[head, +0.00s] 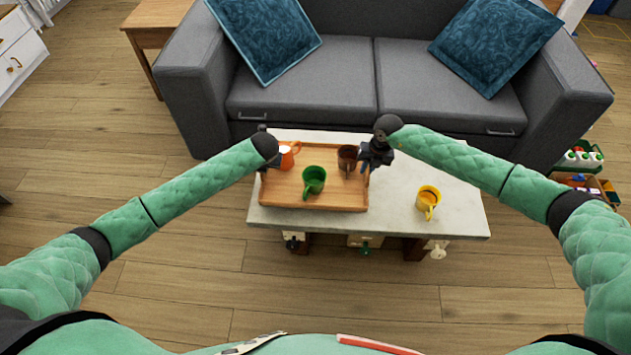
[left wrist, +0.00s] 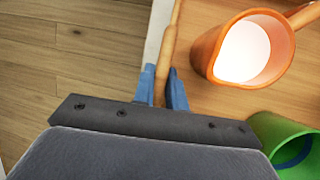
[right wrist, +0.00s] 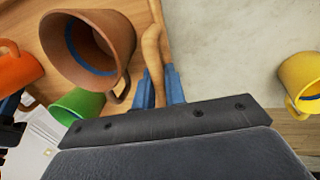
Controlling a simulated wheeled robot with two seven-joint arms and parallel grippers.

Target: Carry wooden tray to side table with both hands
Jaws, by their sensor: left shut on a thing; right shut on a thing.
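The wooden tray (head: 335,200) is on the left part of the white-topped coffee table (head: 455,195). It holds an orange mug (head: 285,160), a green mug (head: 313,180) and a brown mug (head: 347,157). My left gripper (left wrist: 165,88) is shut on the tray's left rim, with the orange mug just right of it in the left wrist view. My right gripper (right wrist: 158,88) is shut on the tray's right rim, beside the brown mug (right wrist: 90,50). The side table (head: 155,30) is wooden and stands at the upper left, partly cut off by the frame.
A yellow mug (head: 428,199) stands on the coffee table, right of the tray. A grey sofa (head: 320,75) with blue cushions stands behind the coffee table. Crates of toys (head: 580,160) are at the right. The wooden floor (head: 70,150) at the left is clear.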

